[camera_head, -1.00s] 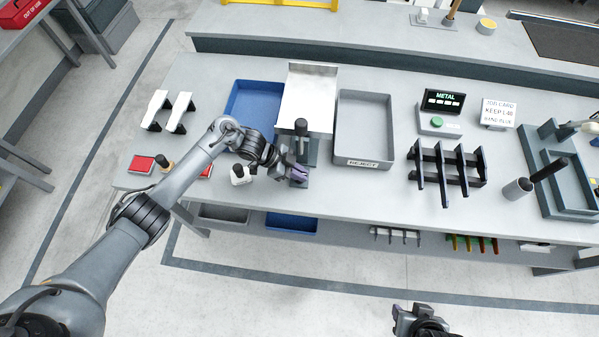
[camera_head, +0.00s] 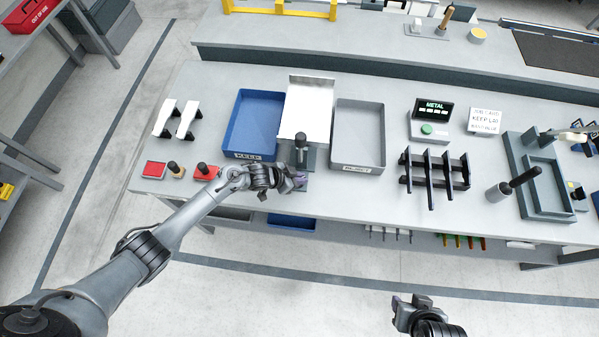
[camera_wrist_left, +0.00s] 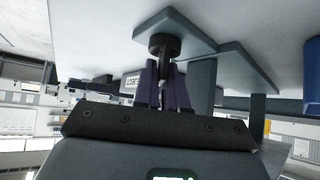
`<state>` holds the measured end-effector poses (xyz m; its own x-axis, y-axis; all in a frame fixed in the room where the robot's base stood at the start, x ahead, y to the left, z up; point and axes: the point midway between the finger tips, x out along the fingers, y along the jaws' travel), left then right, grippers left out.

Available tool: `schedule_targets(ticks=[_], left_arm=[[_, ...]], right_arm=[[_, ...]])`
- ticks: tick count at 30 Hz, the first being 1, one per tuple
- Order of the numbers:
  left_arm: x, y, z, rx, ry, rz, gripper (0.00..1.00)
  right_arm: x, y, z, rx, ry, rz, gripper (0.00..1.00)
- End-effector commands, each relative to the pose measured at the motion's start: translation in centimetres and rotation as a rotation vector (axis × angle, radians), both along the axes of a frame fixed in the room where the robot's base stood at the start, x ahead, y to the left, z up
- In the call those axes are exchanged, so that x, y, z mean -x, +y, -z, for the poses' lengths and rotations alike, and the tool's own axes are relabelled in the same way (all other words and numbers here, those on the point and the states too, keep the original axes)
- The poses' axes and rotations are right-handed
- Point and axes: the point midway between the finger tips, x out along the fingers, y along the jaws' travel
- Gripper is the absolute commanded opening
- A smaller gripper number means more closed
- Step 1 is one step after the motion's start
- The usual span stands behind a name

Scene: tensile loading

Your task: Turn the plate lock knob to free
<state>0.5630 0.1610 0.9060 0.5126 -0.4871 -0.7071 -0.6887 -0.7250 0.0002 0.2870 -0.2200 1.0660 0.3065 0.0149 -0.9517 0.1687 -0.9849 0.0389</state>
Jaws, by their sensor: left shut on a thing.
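A dark round knob (camera_wrist_left: 165,45) on a grey fixture shows in the left wrist view, right at the fingertips. My left gripper (camera_wrist_left: 162,85) is shut on it with its purple fingers. In the head view my left gripper (camera_head: 297,180) is at the front of the small grey fixture (camera_head: 309,160), low by the table's front edge; the knob is hidden there by the fingers. A black-topped post (camera_head: 301,143) stands up on this fixture. My right gripper (camera_head: 411,308) is at the bottom of the head view, away from the table, and its jaw opening is unclear.
Behind the fixture is a bare metal tray (camera_head: 307,112), between a blue bin (camera_head: 236,138) and a grey reject bin (camera_head: 382,166). Red pads (camera_head: 155,170) lie left of my left gripper.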

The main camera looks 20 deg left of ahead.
Motion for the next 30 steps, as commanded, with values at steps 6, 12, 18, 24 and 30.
schedule_targets(ticks=[6,12,18,24,30], left_arm=[[0.4,-0.1,-0.1,0.0,0.008,-0.208,0.0],[0.3,-0.2,0.0,0.001,0.009,-0.397,0.0],[0.3,-0.3,0.2,0.0,0.009,-0.586,0.0],[0.2,-0.2,0.3,0.0,0.008,-0.759,0.0],[0.2,-0.2,0.4,-0.001,0.007,-0.894,0.0]], right_arm=[[0.0,0.0,-2.6,0.0,0.0,0.0,0.43],[0.0,0.1,-3.8,-0.002,0.0,0.001,0.43],[0.0,0.2,-4.5,-0.007,0.0,0.004,0.43],[0.0,0.2,-4.6,-0.009,0.0,0.006,0.43],[0.0,0.2,-4.6,-0.009,0.0,0.006,0.43]])
